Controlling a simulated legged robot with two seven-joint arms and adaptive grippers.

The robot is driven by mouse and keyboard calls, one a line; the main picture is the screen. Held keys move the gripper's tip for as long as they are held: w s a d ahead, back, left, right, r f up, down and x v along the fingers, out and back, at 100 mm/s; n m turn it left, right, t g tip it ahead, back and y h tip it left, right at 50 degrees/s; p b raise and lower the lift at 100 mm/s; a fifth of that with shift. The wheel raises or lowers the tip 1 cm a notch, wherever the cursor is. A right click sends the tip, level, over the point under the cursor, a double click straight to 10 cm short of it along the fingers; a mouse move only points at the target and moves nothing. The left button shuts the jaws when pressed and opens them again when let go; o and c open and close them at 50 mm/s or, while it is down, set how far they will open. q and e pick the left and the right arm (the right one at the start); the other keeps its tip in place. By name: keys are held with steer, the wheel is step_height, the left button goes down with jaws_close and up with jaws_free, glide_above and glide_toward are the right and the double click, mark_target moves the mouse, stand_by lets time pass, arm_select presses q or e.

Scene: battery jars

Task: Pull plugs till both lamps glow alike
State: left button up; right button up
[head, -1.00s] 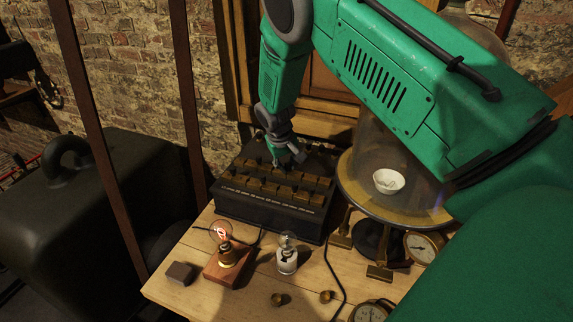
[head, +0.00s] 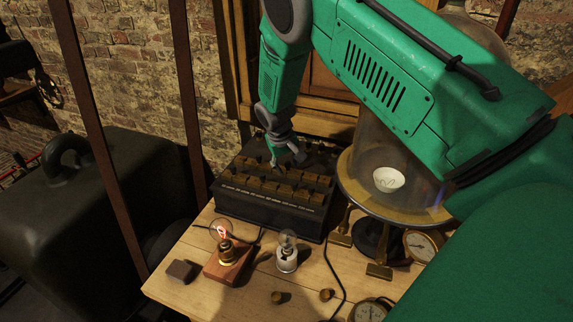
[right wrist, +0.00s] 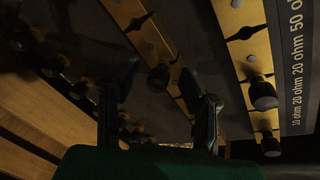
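The dark plug box (head: 268,209) stands at the back of the table, with brass blocks and black-headed plugs on its top. My right gripper (head: 288,160) is over the rear part of that top. In the right wrist view its two fingers (right wrist: 157,118) are apart, with no plug clearly held. A black plug (right wrist: 158,78) shows beyond them, and another plug (right wrist: 263,94) stands at the right, beside the ohm labels. The lamp on a wooden base (head: 222,231) glows red. The lamp on a white base (head: 287,247) looks dark. My left gripper is out of view.
A glass dome (head: 375,135) on a round brass-rimmed stand is right of the box. A black cable crosses the table.

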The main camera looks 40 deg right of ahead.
steer(key=v, duration=1.1)
steer(key=shift+r, duration=0.4)
steer(key=shift+s+a+f, duration=0.1)
